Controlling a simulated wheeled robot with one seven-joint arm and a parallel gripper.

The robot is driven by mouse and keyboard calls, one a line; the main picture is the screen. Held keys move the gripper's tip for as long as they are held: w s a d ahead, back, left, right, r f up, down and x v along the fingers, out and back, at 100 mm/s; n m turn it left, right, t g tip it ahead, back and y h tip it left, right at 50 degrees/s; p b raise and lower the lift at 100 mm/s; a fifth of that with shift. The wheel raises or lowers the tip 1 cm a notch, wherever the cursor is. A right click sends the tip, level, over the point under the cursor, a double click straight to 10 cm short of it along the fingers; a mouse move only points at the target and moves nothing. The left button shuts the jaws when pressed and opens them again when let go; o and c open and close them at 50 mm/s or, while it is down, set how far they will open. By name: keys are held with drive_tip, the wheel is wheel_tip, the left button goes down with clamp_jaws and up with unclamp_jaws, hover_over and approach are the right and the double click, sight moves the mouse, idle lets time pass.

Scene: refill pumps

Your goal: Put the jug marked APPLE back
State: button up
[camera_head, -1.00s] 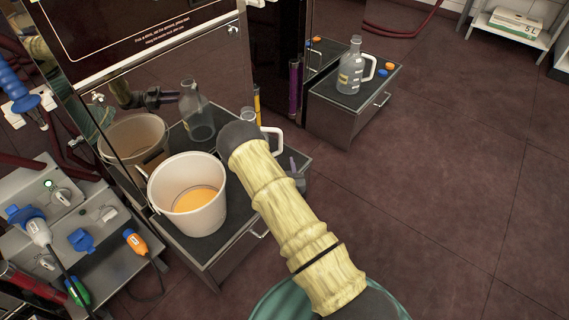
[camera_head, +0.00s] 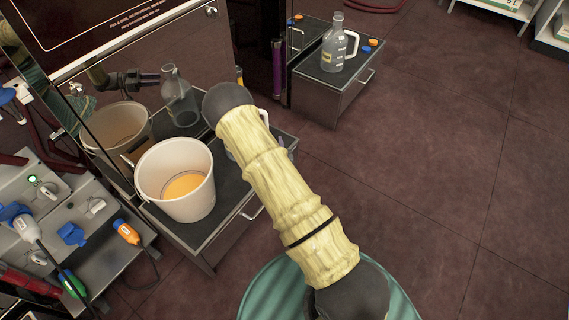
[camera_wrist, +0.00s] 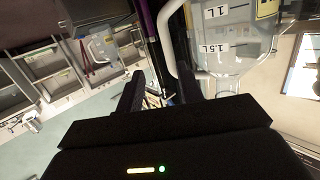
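A clear jug (camera_wrist: 235,40) with "1 L" and "1.5 L" marks and a yellow label fills the upper right of the wrist view, its white handle (camera_wrist: 171,45) just beyond my fingers. My gripper (camera_wrist: 160,92) has its fingers apart, with no object clearly held between them. In the head view my arm hides the gripper and most of this jug; part of its white handle (camera_head: 264,115) shows. Another clear jug (camera_head: 334,48) with a yellow label and white handle stands on the far cabinet. I cannot read APPLE on either jug.
A white bucket (camera_head: 176,181) with orange liquid stands on the near cabinet (camera_head: 222,213). The dark reflective panel (camera_head: 150,60) behind it mirrors the bucket, a jug and my gripper. Connectors (camera_head: 70,235) crowd the left. The floor (camera_head: 430,160) at right is clear.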

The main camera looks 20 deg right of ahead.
drive_tip(key=s+a+r+n+g+y, duration=0.1)
drive_tip(key=s+r+g, duration=0.5)
drive_tip(key=s+r, duration=0.3)
drive_tip(key=s+a+r+n+g+y, duration=0.2)
drive_tip(key=s+r+g, duration=0.5)
drive_tip(key=s, duration=0.8)
drive_tip(key=shift+r+y, duration=0.3)
drive_tip(key=shift+r, duration=0.65)
